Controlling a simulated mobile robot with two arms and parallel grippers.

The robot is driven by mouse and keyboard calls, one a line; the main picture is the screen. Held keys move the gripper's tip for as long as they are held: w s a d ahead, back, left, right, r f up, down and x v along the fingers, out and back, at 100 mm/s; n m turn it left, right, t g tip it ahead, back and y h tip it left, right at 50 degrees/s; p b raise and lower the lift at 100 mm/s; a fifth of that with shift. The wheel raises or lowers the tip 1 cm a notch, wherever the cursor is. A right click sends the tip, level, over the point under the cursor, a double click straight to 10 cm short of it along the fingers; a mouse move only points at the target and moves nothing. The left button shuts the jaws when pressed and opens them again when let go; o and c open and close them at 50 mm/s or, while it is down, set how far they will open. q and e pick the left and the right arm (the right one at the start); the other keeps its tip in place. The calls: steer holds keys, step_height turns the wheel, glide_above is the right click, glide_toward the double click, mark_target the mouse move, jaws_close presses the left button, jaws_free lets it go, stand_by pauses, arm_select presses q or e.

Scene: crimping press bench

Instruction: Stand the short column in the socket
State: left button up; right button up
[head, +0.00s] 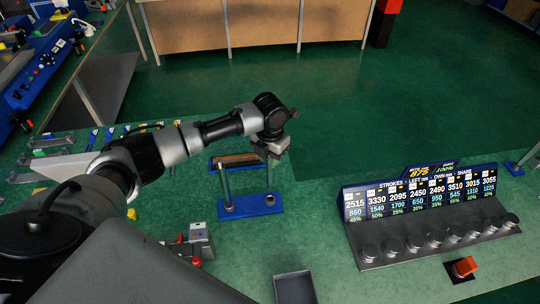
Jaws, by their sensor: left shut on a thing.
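A blue base plate (262,207) lies on the green bench. One grey post (225,183) stands upright near its left end, in a round socket. My left gripper (274,147) is above the plate's right end, pointing down, and is shut on the short column (270,176), a thin grey upright rod. The column's lower end comes down to the right socket (269,199); I cannot tell whether it is inside it or just above. The gripper hides the column's top. My right gripper is not in view.
A brown bar (238,160) lies just behind the plate. A display panel with knobs (425,200) stands to the right, with a red block (465,267) before it. A grey tray (295,288) is at the front. Bench between plate and panel is clear.

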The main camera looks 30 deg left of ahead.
mark_target(270, 176)
arm_select(q)
steer(key=shift+r, duration=0.1)
steer(key=shift+p, duration=0.35)
steer(key=shift+f+b, duration=1.85)
steer(key=shift+f, duration=1.15)
steer(key=shift+p, duration=0.5)
steer(key=shift+f+b, duration=0.9)
steer(key=shift+f, duration=0.55)
steer(key=o, duration=1)
